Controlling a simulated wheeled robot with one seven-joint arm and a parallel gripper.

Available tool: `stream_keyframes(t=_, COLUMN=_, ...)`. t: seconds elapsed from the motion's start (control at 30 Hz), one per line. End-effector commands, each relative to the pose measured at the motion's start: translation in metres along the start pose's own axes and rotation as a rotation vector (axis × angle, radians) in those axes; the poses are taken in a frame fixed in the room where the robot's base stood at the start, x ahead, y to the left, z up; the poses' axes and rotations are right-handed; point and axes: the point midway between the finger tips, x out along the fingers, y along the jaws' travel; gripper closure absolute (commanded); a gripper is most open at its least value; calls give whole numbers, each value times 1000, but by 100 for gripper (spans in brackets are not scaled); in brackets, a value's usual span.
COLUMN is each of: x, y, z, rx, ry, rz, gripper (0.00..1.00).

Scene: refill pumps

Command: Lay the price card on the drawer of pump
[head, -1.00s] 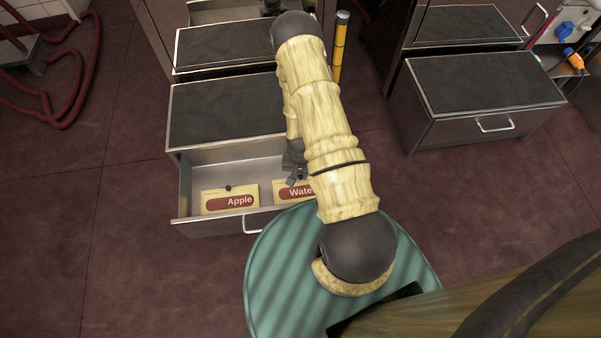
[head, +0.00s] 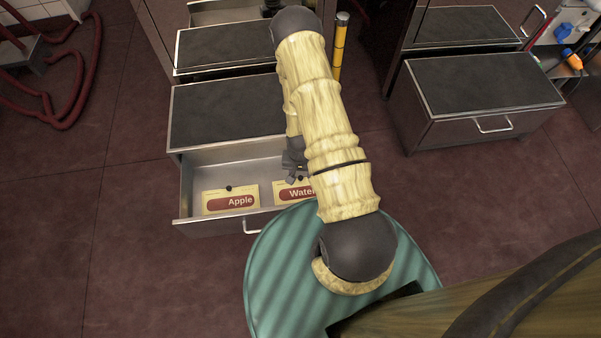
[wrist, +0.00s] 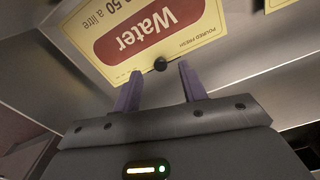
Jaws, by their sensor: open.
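Two yellow price cards with red labels lie in an open metal drawer (head: 186,200) low on the pump. The Apple card (head: 230,200) is on the left. The Water card (head: 289,196) is to its right, partly hidden by my arm; in the wrist view the Water card (wrist: 150,30) shows upside down with a dark round knob (wrist: 160,65) at its near edge. My gripper (wrist: 157,82) is open, its two purple fingers on either side of that knob and a little short of it or around it; I cannot tell which. In the head view my gripper is mostly hidden behind my arm.
Dark-topped steps (head: 225,110) rise behind the drawer. A yellow post (head: 340,48) stands behind my arm. A second unit with a closed drawer (head: 490,125) is at the right. Red hoses (head: 75,85) lie at the far left.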

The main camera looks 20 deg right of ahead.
Motion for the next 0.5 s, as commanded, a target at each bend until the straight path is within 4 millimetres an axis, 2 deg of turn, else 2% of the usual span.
stream_keyframes(t=0.03, x=-16, y=0, z=-1, rx=0, ry=1, rz=-1, gripper=58)
stream_keyframes(t=0.5, x=-110, y=0, z=-1, rx=2, ry=2, rz=-1, gripper=58)
